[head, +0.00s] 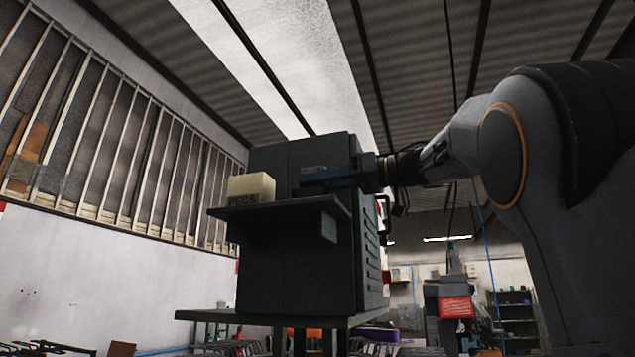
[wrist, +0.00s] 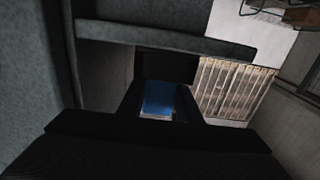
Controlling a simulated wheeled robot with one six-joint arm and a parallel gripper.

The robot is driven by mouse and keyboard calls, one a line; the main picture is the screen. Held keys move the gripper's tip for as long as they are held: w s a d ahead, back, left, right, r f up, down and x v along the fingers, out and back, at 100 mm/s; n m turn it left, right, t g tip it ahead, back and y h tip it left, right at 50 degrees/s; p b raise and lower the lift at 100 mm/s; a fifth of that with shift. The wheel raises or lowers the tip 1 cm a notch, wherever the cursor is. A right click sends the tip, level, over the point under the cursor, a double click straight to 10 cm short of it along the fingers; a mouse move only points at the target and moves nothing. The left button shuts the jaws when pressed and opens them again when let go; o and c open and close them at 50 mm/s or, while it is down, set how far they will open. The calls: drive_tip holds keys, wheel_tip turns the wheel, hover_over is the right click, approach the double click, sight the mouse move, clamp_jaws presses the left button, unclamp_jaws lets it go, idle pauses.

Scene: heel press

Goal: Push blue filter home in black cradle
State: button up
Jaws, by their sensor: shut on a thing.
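The blue filter (wrist: 158,98) shows as a small bright blue patch between the dark fingers of my gripper (wrist: 160,112) in the wrist view. My gripper is shut on it. In the head view my gripper (head: 350,178) reaches in from the right, over the shelf of a dark cabinet, with a blue piece (head: 314,172) at its tip. A black block (wrist: 165,67) lies just beyond the filter in the wrist view; it may be the black cradle. I cannot tell how far the filter sits in it, as the dark parts merge.
The dark grey cabinet (head: 285,272) stands on a table (head: 240,317). Its shelf (head: 275,208) juts out, with a cream box marked PEGS (head: 251,187) at the left. The shelf edge (wrist: 170,39) also shows in the wrist view. Open air lies left of the shelf.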

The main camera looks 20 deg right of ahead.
drive_tip(key=shift+f, duration=0.35)
idle(0.9)
drive_tip(key=o, duration=1.2)
drive_tip(key=shift+c, duration=0.2)
drive_tip(key=shift+b+v, duration=1.4)
drive_tip(key=shift+v, duration=2.55)
